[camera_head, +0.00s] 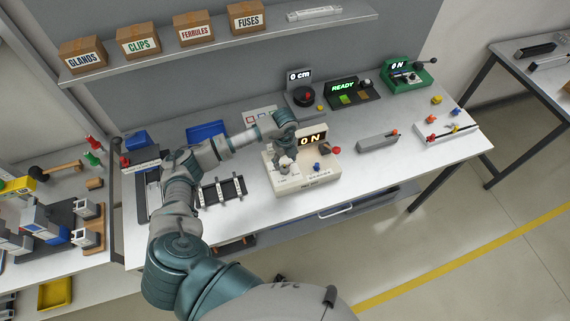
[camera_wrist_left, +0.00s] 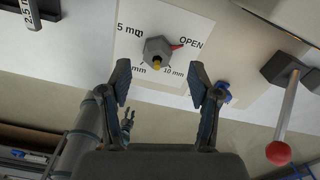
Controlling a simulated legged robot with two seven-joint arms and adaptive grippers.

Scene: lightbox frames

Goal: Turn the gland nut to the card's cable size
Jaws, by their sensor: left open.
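The gland nut (camera_wrist_left: 158,48) is a grey hexagon with a yellow centre, on a white dial plate (camera_wrist_left: 133,22) in the left wrist view. Its red pointer (camera_wrist_left: 177,46) points to the right, towards the word OPEN. Other marks on the plate read "10 mm" and partly hidden "mm" sizes. My left gripper (camera_wrist_left: 160,82) is open, its two fingers apart on either side below the nut, with nothing between them. In the head view my left gripper (camera_head: 286,158) is over the beige unit (camera_head: 295,187) with a "0 N" display. I cannot make out which thing is the card.
A lever with a red knob (camera_wrist_left: 278,152) stands right of the nut, and a blue knob (camera_wrist_left: 222,92) is nearer. A black tray with pale strips (camera_head: 222,191) lies left of the unit.

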